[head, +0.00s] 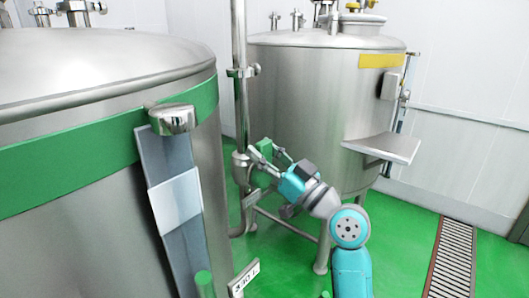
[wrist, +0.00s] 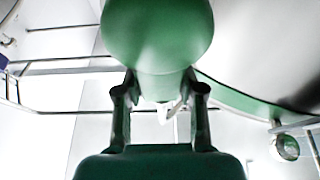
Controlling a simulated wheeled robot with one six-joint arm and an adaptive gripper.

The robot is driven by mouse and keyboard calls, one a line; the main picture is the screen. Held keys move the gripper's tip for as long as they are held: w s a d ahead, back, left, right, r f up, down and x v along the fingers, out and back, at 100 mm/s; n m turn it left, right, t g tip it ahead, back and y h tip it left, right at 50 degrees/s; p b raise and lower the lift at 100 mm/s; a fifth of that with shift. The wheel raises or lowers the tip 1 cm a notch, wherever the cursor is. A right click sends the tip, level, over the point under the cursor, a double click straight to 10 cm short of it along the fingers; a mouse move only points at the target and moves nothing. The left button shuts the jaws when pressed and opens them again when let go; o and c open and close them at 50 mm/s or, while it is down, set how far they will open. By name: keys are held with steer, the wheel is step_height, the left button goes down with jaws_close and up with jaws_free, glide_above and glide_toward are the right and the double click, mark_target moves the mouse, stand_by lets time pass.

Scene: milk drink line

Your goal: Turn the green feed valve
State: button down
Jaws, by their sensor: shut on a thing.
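The green feed valve (head: 265,148) is on the pipework between the two steel tanks in the head view. In the wrist view the green valve (wrist: 158,36) fills the top middle, with its lower part narrowing between my fingers. My gripper (head: 268,157) reaches it from the lower right in the head view. In the wrist view my gripper (wrist: 160,95) has one finger on each side of the valve and is shut on it. The fingers and the wrist hide part of the valve, so its turn angle is unclear.
A large steel tank with a green band (head: 60,180) stands close on the left. Another steel tank (head: 300,95) stands behind my arm, with a grey shelf (head: 385,147) on its side. A vertical pipe (head: 240,90) runs beside the valve. Green floor (head: 400,240) lies open at right.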

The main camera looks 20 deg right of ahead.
steer(key=shift+f, duration=0.1)
steer(key=c, duration=0.7)
jaws_free()
steer(key=v, duration=1.2)
